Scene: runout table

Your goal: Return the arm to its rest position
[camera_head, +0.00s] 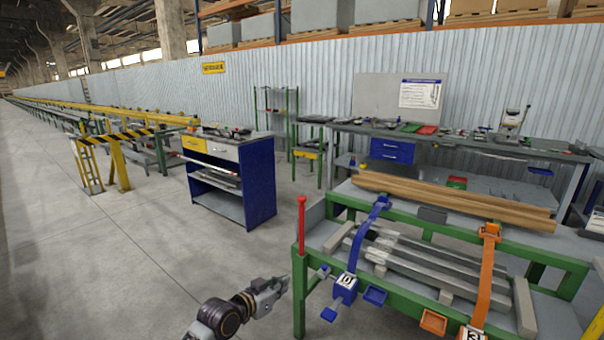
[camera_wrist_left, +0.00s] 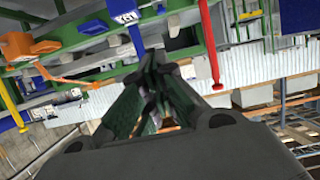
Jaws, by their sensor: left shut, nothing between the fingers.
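My left gripper (camera_head: 281,284) is at the lower middle of the head view, over bare floor and left of the green runout table. Its fingers are shut with nothing between them. In the left wrist view the dark fingers of the left gripper (camera_wrist_left: 158,65) come together near the middle. The green table (camera_head: 300,262) stands at the right with a red post (camera_head: 301,222) at its near left corner. The gripper appears close to that corner; the exact gap cannot be told. My right gripper is not in view.
A blue strap (camera_head: 364,232) and an orange strap (camera_head: 487,270) cross the table over grey metal bars (camera_head: 440,263). Wooden beams (camera_head: 450,203) lie behind. A blue cabinet (camera_head: 260,182) stands back left. The floor (camera_head: 120,270) at left is clear.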

